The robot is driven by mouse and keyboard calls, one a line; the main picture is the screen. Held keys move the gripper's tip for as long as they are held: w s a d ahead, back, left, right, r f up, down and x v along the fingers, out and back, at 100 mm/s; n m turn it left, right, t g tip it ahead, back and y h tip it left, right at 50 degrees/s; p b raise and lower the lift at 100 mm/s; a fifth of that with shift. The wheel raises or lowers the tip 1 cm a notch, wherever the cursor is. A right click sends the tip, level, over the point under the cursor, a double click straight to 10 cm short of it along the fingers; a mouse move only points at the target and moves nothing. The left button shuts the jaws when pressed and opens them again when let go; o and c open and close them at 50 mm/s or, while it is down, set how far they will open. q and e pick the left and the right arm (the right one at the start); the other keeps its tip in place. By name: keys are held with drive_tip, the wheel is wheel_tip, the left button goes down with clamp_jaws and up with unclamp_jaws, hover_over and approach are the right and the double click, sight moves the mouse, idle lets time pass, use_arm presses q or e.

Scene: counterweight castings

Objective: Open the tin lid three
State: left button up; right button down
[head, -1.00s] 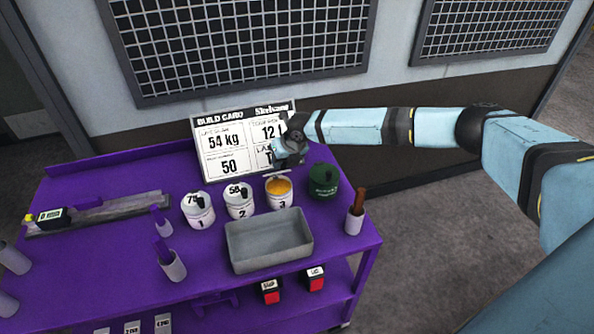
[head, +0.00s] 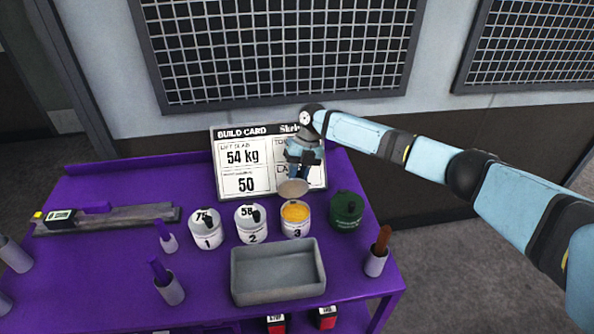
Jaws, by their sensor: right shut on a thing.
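Tin three (head: 297,230) is a white tin marked 3 on the purple table. Its top is uncovered and shows orange-yellow contents. My right gripper (head: 295,175) is just above and behind the tin, pointing down. It is shut on the lid (head: 293,189), a round greyish-tan disc held above the back of the tin, apart from it. The fingertips are partly hidden by the lid. Tin one (head: 207,232) and tin two (head: 251,226) stand to the left with their lids on. My left gripper is not in view.
A grey tray (head: 277,292) stands in front of the tins. A green round container (head: 346,211) is right of tin three, with a cup holding a brown handle (head: 375,262) nearby. The build card (head: 245,168) stands behind.

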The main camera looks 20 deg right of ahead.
drive_tip(key=shift+w, duration=0.1)
idle(0.4)
drive_tip(key=c, duration=1)
unclamp_jaws()
drive_tip(key=shift+f, duration=0.1)
drive_tip(key=b+v, duration=0.3)
drive_tip(key=v, duration=1.1)
drive_tip(key=shift+w+d+f, duration=0.1)
drive_tip(key=shift+w+d, duration=0.05)
